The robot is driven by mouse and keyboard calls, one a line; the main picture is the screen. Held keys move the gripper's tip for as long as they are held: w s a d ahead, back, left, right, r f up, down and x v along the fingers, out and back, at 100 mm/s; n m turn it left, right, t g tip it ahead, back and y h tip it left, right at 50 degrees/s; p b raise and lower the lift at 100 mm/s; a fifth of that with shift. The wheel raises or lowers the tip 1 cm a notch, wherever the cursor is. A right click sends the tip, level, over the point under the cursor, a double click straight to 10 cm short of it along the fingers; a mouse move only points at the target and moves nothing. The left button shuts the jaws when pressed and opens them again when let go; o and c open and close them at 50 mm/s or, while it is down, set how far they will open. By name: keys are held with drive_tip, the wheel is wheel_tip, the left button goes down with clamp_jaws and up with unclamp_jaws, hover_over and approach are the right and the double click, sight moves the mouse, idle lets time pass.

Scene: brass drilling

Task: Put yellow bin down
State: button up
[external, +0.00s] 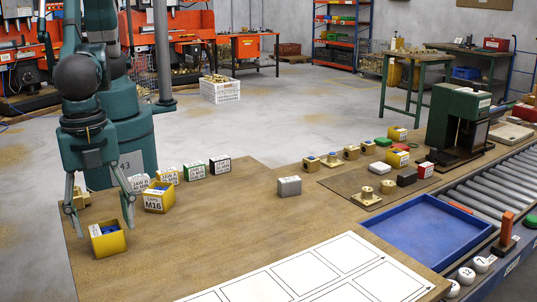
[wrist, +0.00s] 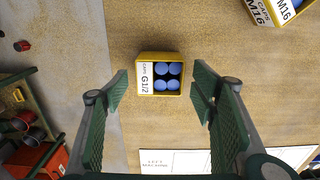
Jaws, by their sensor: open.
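A yellow bin (external: 107,240) with blue caps inside stands on the near left part of the wooden table. In the wrist view the yellow bin (wrist: 174,57) carries a white label reading "CAPS G1/2" and stands upright. My gripper (external: 101,215) is above and around it, fingers spread. In the wrist view my gripper (wrist: 162,88) is open, with one finger pad on each side of the bin and gaps between pads and bin walls. A second yellow bin (external: 158,197), labelled M16, stands behind it and also shows at the top right of the wrist view (wrist: 277,10).
Several small labelled boxes (external: 194,171) stand along the table's back edge. A grey box (external: 288,186) is mid-table. A white printed sheet (external: 315,272) lies at the front. A blue tray (external: 418,229) is at right beside the roller conveyor (external: 487,185). Table between bins and sheet is clear.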

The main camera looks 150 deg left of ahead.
wheel_tip(320, 180, up, 10)
idle(0.6)
drive_tip(key=shift+f, duration=0.1)
idle(0.5)
drive_tip(key=s+a+r+t, duration=0.3)
drive_tip(key=s+a+r, duration=0.5)
drive_tip(key=r, duration=0.5)
drive_tip(key=s+a+r+t, duration=0.2)
drive_tip(key=s+a, duration=0.2)
drive_tip(key=s, duration=0.3)
drive_tip(key=s+a+r+t, duration=0.2)
drive_tip(key=s+a+r, duration=0.1)
drive_tip(key=s, duration=0.4)
drive_tip(key=shift+s+a+r, duration=0.15)
drive_tip(key=shift+a, duration=0.35)
